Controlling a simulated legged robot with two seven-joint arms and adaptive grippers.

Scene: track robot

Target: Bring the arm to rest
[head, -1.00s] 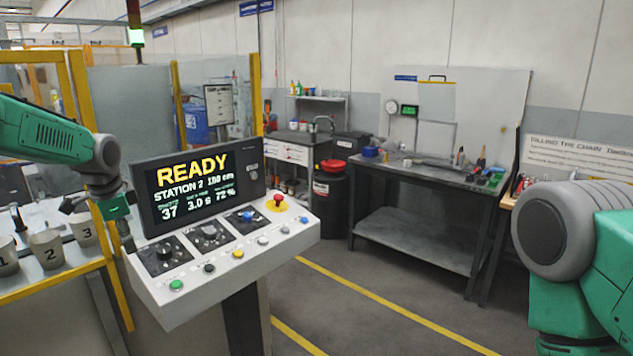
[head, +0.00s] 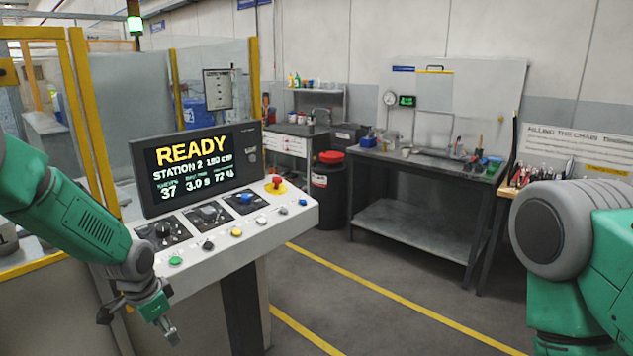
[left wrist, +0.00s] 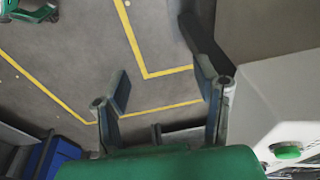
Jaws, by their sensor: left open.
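My left arm comes in from the left in the head view and hangs down in front of the control console (head: 235,225). Its gripper (head: 139,327) is open and empty, low beside the console's near left corner. The console's edge and a green button (left wrist: 287,151) show at the right of that view. My right arm's grey and green link fills the right edge of the head view; its gripper is out of sight.
The console screen (head: 195,170) reads READY. A grey cup (head: 8,238) shows at the left edge, mostly hidden by my arm. A workbench (head: 420,165) and a black bin with a red lid (head: 330,185) stand farther back. Open floor with yellow lines (head: 385,292) lies between.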

